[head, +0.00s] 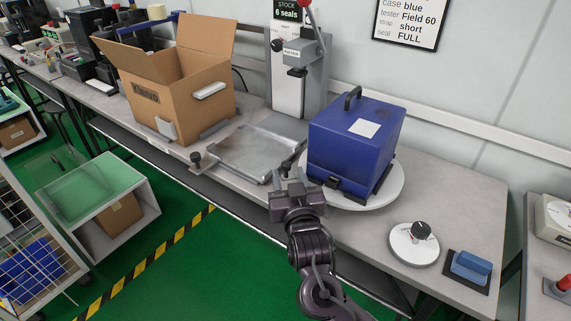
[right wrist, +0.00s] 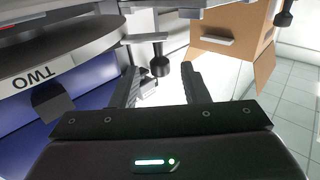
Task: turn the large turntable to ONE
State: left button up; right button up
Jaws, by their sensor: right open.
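The large turntable (head: 398,190) is a pale round disc on the bench, under a blue case (head: 352,145) with a black handle. In the right wrist view the turntable's rim (right wrist: 95,52) carries the word TWO, seen upside down; the case (right wrist: 95,75) is beside it. My right gripper (head: 293,186) is at the bench's front edge, just left of the case and turntable. In the right wrist view the gripper (right wrist: 160,80) is open with nothing between its fingers; a black knob shows beyond them. I see no ONE mark. My left gripper is not in view.
A metal tray (head: 245,150) lies left of the turntable, with a press (head: 300,75) behind. An open cardboard box (head: 165,95) stands further left. A small disc with a black knob (head: 413,247) and a blue block (head: 470,266) are at the right. Bare bench lies behind them.

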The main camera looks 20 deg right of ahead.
aim_at(287, 171)
jog(key=shift+w+d, duration=0.15)
jog(key=shift+w, duration=0.85)
jog(key=shift+w+d, duration=0.1)
jog(key=shift+w, duration=0.9)
jog(key=shift+f, duration=0.1)
grip_shut()
